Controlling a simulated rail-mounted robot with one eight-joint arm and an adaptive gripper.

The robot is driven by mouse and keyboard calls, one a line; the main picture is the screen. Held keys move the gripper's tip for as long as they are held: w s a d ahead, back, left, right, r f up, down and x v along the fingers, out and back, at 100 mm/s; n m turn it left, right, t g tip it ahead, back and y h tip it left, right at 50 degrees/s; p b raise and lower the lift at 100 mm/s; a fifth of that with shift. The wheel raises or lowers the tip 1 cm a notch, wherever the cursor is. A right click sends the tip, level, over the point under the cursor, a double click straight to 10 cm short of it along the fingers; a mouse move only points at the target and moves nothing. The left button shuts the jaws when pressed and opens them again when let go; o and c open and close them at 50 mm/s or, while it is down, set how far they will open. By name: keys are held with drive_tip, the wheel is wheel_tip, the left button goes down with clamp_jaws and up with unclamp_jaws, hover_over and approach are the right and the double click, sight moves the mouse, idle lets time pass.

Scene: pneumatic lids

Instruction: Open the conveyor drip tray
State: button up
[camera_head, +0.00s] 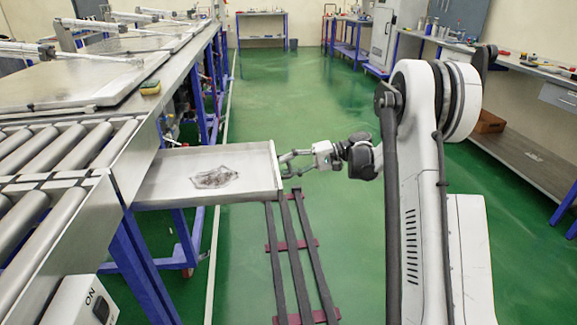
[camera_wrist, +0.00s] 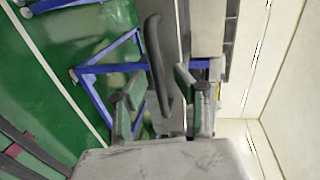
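The drip tray (camera_head: 160,190) is a shallow grey metal tray that sticks out to the right from under the roller conveyor (camera_head: 60,165), with a dark wet-looking patch on its floor. My gripper (camera_head: 287,163) is at the tray's right end wall. In the wrist view, a dark curved handle (camera_wrist: 154,55) stands between the two fingers of my gripper (camera_wrist: 160,85). The fingers are spread with gaps beside the handle, so the gripper looks open around it. Contact between fingers and handle cannot be made out.
Blue conveyor legs (camera_head: 135,265) stand below the tray. Dark floor rails (camera_head: 290,260) run on the green floor beneath my arm. A yellow sponge (camera_head: 150,87) lies on the conveyor edge. A workbench (camera_head: 530,135) lines the right side. The floor aisle beyond the tray is clear.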

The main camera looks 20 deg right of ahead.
drive_tip(key=shift+d, duration=0.1)
drive_tip(key=v, duration=1.1)
drive_tip(key=shift+d, duration=0.4)
drive_tip(key=shift+r, duration=0.15)
drive_tip(key=s+a+r+m+h+p, duration=0.1)
drive_tip(key=s+a+r+h+p, duration=0.3)
drive_tip(key=a+r, duration=0.35)
drive_tip(key=s+a+r+h+p, duration=0.1)
drive_tip(key=s+a+r+h, duration=0.2)
drive_tip(key=s+a+r, duration=0.5)
drive_tip(key=s+a+n+t+h+p, duration=0.1)
drive_tip(key=s+a+t+h+p, duration=0.1)
drive_tip(key=s, duration=0.9)
drive_tip(key=s+a+n+t+h+p, duration=0.1)
drive_tip(key=s+h+p, duration=0.3)
drive_tip(key=s, duration=0.8)
drive_tip(key=shift+a+n+t+h, duration=0.35)
drive_tip(key=shift+n+t+h, duration=0.25)
drive_tip(key=shift+h, duration=0.5)
